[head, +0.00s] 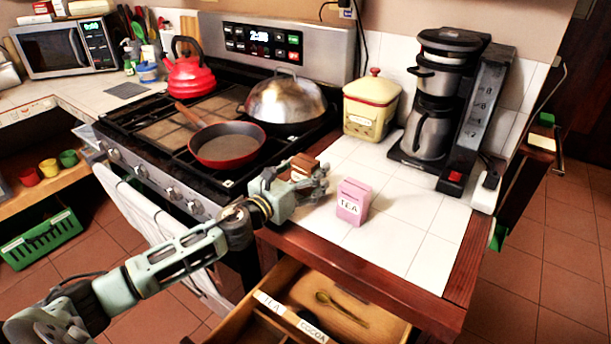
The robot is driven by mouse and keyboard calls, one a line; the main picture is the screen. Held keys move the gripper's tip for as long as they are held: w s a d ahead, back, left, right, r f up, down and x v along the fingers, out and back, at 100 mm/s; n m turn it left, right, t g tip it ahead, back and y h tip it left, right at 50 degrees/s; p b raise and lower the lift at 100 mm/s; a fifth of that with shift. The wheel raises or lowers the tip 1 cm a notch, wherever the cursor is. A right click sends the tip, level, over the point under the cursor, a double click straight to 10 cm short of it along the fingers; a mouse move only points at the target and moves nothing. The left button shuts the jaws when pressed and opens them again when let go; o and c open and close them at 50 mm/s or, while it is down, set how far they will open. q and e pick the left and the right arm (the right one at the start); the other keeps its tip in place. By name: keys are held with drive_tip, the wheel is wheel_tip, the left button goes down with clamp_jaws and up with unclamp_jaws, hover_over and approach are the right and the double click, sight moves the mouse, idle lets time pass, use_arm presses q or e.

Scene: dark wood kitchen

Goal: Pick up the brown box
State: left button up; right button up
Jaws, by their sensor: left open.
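The small brown box (304,163) stands on the white tiled counter beside the stove. Its lower part is hidden behind my left gripper (322,180). The left gripper is open, with its fingers at the box; I cannot tell whether they touch it. My left arm reaches in from the lower left. My right gripper is not in view.
A pink tea box (353,202) stands just right of the gripper. Behind are a yellow canister (370,105) and a coffee maker (445,110). A red pan (228,146) sits on the stove. An open drawer (350,300) juts out below the counter. The front right counter is clear.

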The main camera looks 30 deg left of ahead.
use_arm(q)
drive_tip(key=c, duration=1.3)
